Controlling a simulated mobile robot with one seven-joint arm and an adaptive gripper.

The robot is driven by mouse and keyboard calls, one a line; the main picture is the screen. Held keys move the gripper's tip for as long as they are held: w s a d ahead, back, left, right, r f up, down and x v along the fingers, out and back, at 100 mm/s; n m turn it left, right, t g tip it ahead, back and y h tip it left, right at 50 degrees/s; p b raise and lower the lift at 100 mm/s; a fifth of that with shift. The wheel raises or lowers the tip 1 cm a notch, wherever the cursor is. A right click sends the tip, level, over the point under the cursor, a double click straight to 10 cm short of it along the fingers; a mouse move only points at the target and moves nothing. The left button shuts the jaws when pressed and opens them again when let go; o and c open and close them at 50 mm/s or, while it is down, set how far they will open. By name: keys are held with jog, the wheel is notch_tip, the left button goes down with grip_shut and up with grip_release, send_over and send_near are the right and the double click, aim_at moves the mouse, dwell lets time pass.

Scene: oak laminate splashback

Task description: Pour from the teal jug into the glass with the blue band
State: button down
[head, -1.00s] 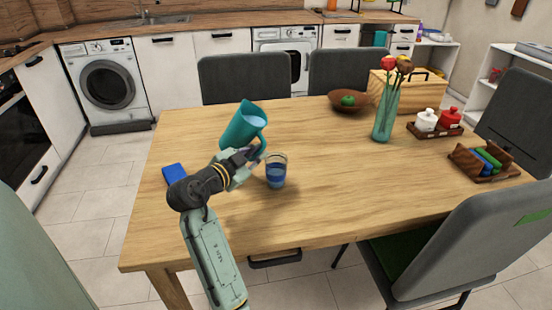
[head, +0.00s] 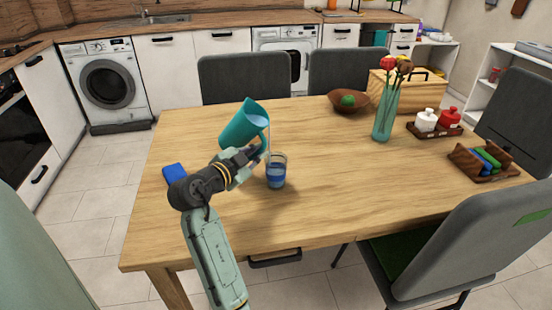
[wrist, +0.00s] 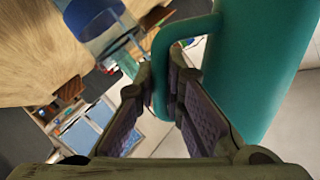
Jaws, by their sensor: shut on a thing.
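The teal jug (head: 240,127) is held above the table, tilted to the right, with pale blue liquid showing at its mouth. My gripper (head: 250,158) is shut on the jug's handle; the wrist view shows the handle (wrist: 161,70) between the two fingers (wrist: 158,105) and the jug body (wrist: 250,60) beside them. The glass with the blue band (head: 276,171) stands upright on the table just right of my gripper, below and right of the jug's mouth. It also shows in the wrist view (wrist: 92,18).
On the wooden table (head: 330,205), a blue block (head: 174,171) lies left of my wrist. A brown bowl (head: 349,103) with a green item, a vase of flowers (head: 386,112) and a tray with pots (head: 434,130) stand further right. The table's middle front is clear.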

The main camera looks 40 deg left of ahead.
jog(key=shift+s+a+r+m+y+p, duration=0.1)
jog(key=shift+a+r+m+y+p, duration=0.15)
jog(key=shift+m, duration=0.25)
jog(key=shift+s+a+r+m+y+p, duration=0.1)
jog(key=shift+a+r+m+y, duration=0.05)
jog(key=shift+a+m+y, duration=0.3)
dwell(2.8)
